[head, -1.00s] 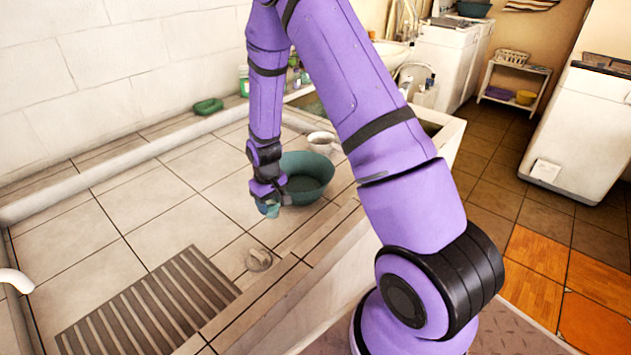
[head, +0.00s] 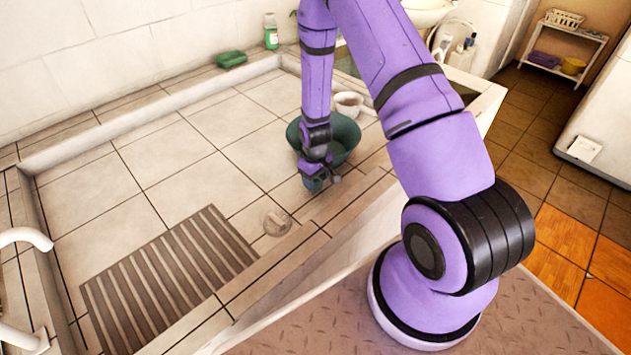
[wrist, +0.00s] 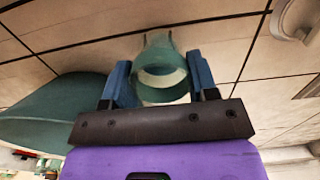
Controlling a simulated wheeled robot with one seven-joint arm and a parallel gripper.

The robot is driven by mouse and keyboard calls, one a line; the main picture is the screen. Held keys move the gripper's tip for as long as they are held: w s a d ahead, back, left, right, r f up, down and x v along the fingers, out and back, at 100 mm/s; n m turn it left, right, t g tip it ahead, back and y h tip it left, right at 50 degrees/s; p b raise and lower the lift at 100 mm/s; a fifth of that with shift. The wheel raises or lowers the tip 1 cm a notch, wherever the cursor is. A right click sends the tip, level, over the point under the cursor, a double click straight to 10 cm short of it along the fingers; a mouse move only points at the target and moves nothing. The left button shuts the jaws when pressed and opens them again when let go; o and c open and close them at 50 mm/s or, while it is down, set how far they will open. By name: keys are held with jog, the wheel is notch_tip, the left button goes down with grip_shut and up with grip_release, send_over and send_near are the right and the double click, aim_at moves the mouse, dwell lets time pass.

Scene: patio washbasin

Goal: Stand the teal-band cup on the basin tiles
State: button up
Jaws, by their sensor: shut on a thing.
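My gripper (head: 316,184) is low over the basin tiles (head: 190,155), just in front of the green bowl (head: 350,135). In the wrist view its blue fingers (wrist: 160,82) are shut on the sides of the teal cup (wrist: 160,78). The cup's round opening faces the wrist camera and pale tiles show beyond it. In the head view only a small teal part of the cup shows by the fingers. I cannot tell whether its base touches the tiles.
The bowl (wrist: 55,112) is close on the left in the wrist view. A white cup (head: 348,102) stands behind it. A round drain piece (head: 276,224) and a slatted grate (head: 165,278) lie nearer the front left. A green soap dish (head: 231,59) is at the back ledge. Middle tiles are clear.

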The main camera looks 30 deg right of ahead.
jog(key=shift+f, duration=0.75)
jog(key=shift+f, duration=0.15)
jog(key=o, duration=0.9)
